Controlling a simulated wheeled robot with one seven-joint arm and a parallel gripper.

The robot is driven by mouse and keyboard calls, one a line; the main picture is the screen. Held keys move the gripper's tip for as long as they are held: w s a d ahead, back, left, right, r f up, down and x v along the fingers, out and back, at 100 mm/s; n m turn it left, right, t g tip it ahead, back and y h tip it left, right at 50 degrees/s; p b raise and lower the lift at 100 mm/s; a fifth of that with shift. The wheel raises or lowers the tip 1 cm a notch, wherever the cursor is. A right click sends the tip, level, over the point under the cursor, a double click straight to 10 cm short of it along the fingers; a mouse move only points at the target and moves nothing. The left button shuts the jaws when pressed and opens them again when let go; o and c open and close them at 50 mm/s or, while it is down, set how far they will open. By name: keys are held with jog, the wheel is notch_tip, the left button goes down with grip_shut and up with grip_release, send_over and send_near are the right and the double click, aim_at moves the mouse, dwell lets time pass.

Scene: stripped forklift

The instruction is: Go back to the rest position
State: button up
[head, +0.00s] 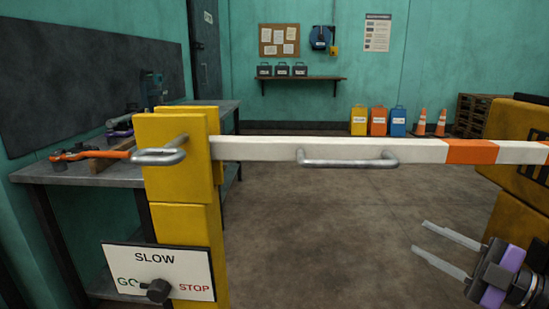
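My gripper (420,237) shows at the lower right of the head view, in front of the yellow forklift body. Its two pale metal fingers are apart and point left, with nothing between them. The wrist behind them is purple and black, partly cut off by the picture's right edge. The gripper is below the barrier arm and apart from it.
A white and orange barrier arm (265,149) with a metal handle (347,164) runs level from a yellow post (175,200). The post has a SLOW/GO/STOP sign (158,271). A workbench (95,172) stands left, the yellow forklift (512,205) right. Floor between is clear.

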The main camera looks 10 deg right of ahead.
jog(key=s+a+f+m+h, duration=0.1)
jog(key=a+f+m+h, duration=0.25)
jog(key=f, duration=0.35)
jog(key=s+a+f+m+h, duration=0.25)
jog(key=f+m, duration=0.25)
jog(key=f, duration=0.3)
jog(key=a+f+m+h, duration=0.2)
jog(key=a+f+m, duration=0.25)
jog(key=f, duration=0.25)
jog(key=s+a+f+m+g+h, duration=0.1)
jog(key=s+a+f+m+h, duration=0.15)
jog(key=s, duration=0.65)
jog(key=s+a+f+m+g+h, duration=0.1)
jog(key=s+a+f+m+h, duration=0.2)
jog(key=s, duration=0.5)
jog(key=s+a+r+y, duration=0.3)
jog(key=s+r, duration=0.4)
jog(key=s, duration=0.5)
notch_tip(320, 180, up, 29)
jog(key=p, duration=2.8)
jog(key=shift+s+t+p, duration=0.15)
jog(key=shift+t+p, duration=0.15)
jog(key=shift+p, duration=0.05)
jog(key=shift+r, duration=0.1)
